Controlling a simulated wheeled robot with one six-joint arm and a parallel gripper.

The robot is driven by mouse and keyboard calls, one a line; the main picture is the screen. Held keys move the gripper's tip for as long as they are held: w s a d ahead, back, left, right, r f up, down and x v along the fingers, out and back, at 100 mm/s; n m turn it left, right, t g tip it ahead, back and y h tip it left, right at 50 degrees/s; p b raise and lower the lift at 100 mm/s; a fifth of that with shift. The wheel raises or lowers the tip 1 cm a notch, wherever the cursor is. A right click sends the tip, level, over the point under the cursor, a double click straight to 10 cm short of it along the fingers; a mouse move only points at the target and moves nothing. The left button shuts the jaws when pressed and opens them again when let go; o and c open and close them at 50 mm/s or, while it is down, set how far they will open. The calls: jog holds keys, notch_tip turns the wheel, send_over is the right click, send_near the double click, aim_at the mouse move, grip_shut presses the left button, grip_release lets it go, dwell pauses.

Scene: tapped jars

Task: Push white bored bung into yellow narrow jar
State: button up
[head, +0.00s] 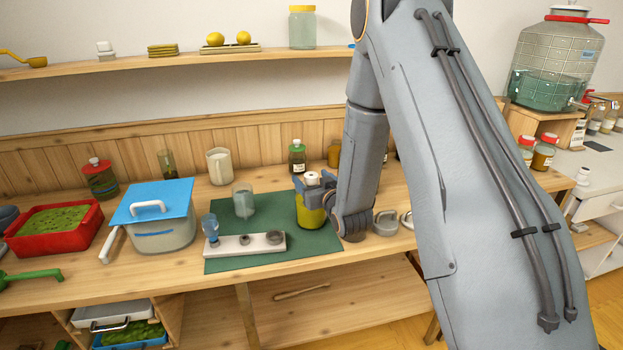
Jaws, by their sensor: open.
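The yellow narrow jar (310,218) stands upright on the green mat (225,264), at its right side. The white bung (313,177) shows at the top of the jar, at its mouth. I cannot tell how deep it sits, and its bore is too small to make out. My gripper (312,185) is at the jar's top with its blue-grey fingers apart near the bung. Whether a finger touches the bung is unclear. My wrist and arm hide the area just right of the jar.
A pale rack (262,247) holding a blue-topped piece (211,229) lies at the mat's front. A clear glass jar (243,202) stands left of the yellow jar. A blue-lidded tub (165,228) is farther left. Grey rings (386,222) lie right of my wrist.

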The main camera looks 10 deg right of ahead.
jog(key=shift+s+r, duration=0.1)
jog(key=shift+s, duration=0.5)
jog(key=shift+s+d, duration=0.1)
jog(key=shift+s, duration=0.2)
jog(key=shift+s+p, duration=0.35)
jog(key=shift+s+d+r, duration=0.1)
jog(key=shift+s+r, duration=0.05)
jog(key=shift+s, duration=0.2)
jog(key=shift+s, duration=0.3)
jog(key=b+v, duration=0.2)
jog(key=v, duration=0.6)
jog(key=shift+w, duration=0.1)
dwell(0.4)
